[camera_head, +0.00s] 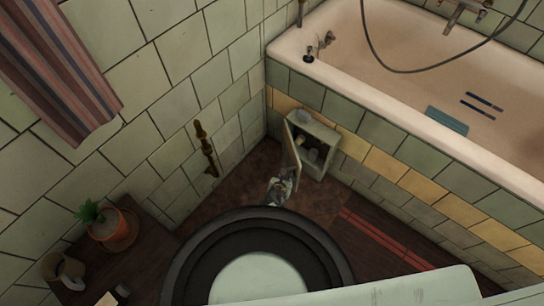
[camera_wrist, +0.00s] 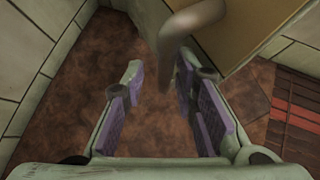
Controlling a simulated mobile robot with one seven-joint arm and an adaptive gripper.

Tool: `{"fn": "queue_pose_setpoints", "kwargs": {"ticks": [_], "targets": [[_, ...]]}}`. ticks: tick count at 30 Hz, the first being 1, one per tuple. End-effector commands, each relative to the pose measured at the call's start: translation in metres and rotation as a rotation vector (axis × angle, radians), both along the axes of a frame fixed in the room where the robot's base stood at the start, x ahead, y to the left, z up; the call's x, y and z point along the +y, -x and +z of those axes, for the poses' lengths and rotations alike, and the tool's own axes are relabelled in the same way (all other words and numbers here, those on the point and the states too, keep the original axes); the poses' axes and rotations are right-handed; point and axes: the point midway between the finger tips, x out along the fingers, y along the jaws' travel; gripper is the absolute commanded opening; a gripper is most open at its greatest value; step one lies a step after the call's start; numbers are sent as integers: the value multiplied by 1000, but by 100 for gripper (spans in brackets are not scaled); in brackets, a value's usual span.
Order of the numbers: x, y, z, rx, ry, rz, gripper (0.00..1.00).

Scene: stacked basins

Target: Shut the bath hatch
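The bath hatch is a small box-like opening (camera_head: 314,146) in the tiled side of the bath, with several small items inside. Its door (camera_head: 291,145) stands open, swung out on the left side. My gripper (camera_head: 287,175) is low by the door's lower outer edge, partly blurred into the dark floor. In the wrist view my gripper (camera_wrist: 165,95) is open, its two purple-padded fingers apart. A curved, grey-brown handle (camera_wrist: 190,22) shows just beyond the fingertips, in front of a tan panel (camera_wrist: 245,25). Whether a finger touches the handle I cannot tell.
The bath (camera_head: 430,110) runs along the right, and a tiled wall (camera_head: 190,90) closes the left. A potted plant (camera_head: 110,227) and a mug (camera_head: 63,270) are on a dark surface at lower left.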

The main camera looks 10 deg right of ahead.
Motion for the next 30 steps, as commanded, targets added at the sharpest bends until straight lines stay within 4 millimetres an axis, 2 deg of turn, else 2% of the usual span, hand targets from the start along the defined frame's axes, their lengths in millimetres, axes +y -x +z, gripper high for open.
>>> {"fn": "queue_pose_setpoints", "kwargs": {"ticks": [5, 30], "targets": [[1, 1, 2, 0, 1, 1, 27], [18, 40, 39, 0, -1, 1, 27]]}}
